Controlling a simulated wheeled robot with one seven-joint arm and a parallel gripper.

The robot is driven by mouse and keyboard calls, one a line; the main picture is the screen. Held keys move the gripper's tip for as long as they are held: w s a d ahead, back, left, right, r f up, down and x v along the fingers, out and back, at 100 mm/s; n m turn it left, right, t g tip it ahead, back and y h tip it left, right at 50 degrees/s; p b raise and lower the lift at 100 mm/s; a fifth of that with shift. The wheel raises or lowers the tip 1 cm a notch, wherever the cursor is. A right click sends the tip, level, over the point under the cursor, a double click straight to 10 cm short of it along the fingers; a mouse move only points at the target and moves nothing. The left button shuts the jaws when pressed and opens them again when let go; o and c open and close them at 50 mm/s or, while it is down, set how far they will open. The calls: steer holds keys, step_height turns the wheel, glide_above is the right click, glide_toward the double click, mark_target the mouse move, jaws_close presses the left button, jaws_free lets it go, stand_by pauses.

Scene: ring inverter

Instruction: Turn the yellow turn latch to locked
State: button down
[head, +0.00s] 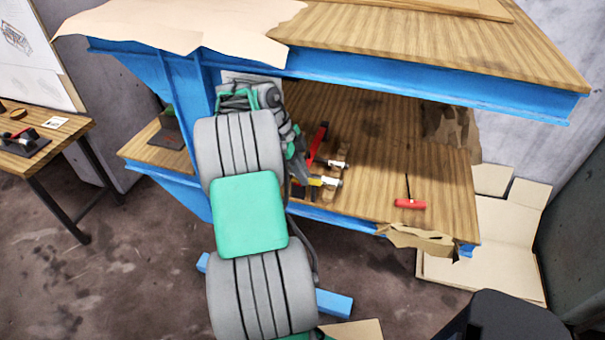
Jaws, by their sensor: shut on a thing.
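I cannot make out a yellow turn latch in the head view. A pale panel (238,76) shows in part behind the far end of my arm, beside the blue post, and most of it is hidden. My arm rises from the bottom of the picture and covers the area in front of it. My gripper's fingertips are hidden behind the arm, so I cannot see what lies between them. A small yellow piece (316,181) with a pale end lies on the lower shelf, just right of my arm; it looks like a hand tool.
The blue-framed bench has an overhanging wooden top (440,48) and a lower wooden shelf (390,150). A red tool (319,143) and a red-headed mallet (410,203) are on the shelf. A side table (50,140) stands left. Cardboard (500,240) leans right.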

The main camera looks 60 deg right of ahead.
steer(key=c, duration=1.4)
jaws_free()
steer(key=a+r+n+t+h, duration=0.2)
steer(key=a+r+n, duration=0.2)
steer(key=r+n, duration=0.3)
steer(key=w+a+n+t+b, duration=0.1)
steer(key=w+a+n+t, duration=0.1)
steer(key=w+a+n, duration=0.7)
steer(key=w+a+f+n+t+b, duration=0.1)
steer(key=w+a+f+n, duration=0.1)
steer(key=a+n, duration=0.4)
steer(key=w+a+f+n+t+y+b, duration=0.1)
steer(key=a+n, duration=0.5)
steer(key=a, duration=1)
steer(key=shift+w+a+f+t+y+b, duration=0.3)
steer(key=shift+w+f+t+b, duration=0.3)
steer(key=shift+f, duration=0.35)
